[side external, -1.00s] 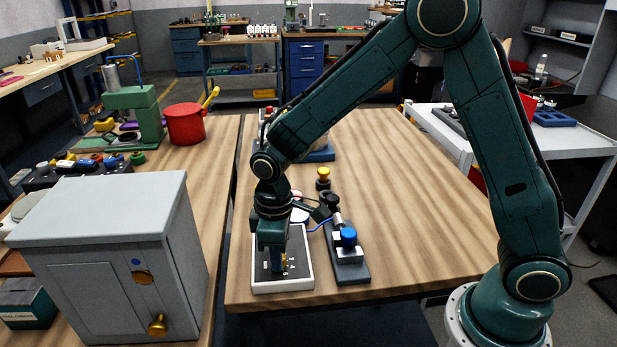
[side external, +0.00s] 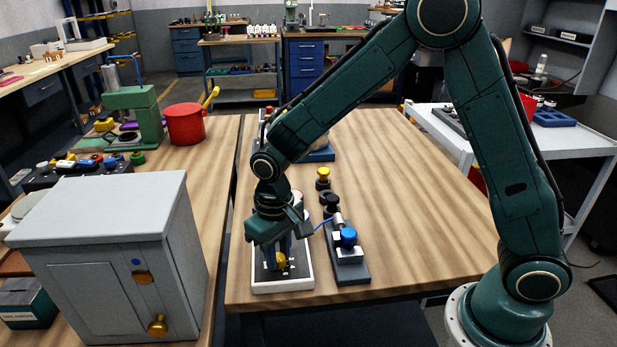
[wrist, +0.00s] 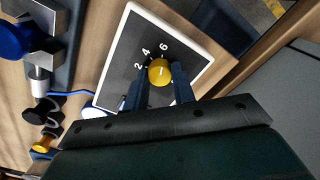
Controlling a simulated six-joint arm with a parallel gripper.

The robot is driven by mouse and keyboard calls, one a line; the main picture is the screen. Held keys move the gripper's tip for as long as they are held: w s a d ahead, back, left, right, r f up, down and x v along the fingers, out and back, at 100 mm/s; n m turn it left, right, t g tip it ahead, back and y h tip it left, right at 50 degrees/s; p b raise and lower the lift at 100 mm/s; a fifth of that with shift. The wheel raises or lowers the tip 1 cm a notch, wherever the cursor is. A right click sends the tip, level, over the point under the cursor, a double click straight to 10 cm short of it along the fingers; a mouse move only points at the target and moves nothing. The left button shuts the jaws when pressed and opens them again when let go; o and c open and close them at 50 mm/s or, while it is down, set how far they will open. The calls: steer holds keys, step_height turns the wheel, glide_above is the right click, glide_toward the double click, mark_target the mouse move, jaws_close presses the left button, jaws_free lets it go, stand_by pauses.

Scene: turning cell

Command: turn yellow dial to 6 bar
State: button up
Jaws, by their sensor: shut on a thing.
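The yellow dial (wrist: 160,71) sits on a dark panel (wrist: 122,71) with a white frame. White marks 2, 4 and 6 run around its rim in the wrist view. A short white line shows on the dial's face, but I cannot tell for sure which mark it points to. My gripper (wrist: 160,84) has its two blue fingers on either side of the dial, shut on it. In the side view the dial (side external: 281,262) shows low down at the fingers of my gripper (side external: 276,260), which points straight down.
A block with a blue knob (side external: 348,237) stands close to the right of the panel. Dark and yellow knobs (side external: 323,174) stand behind it. A grey cabinet (side external: 110,262) is at the left. The table's right side is clear.

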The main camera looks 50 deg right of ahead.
mark_target(278, 257)
steer(key=shift+r, duration=0.1)
steer(key=o, duration=1)
step_height(278, 257, up, 14)
steer(key=shift+f, duration=0.15)
stand_by(0.6)
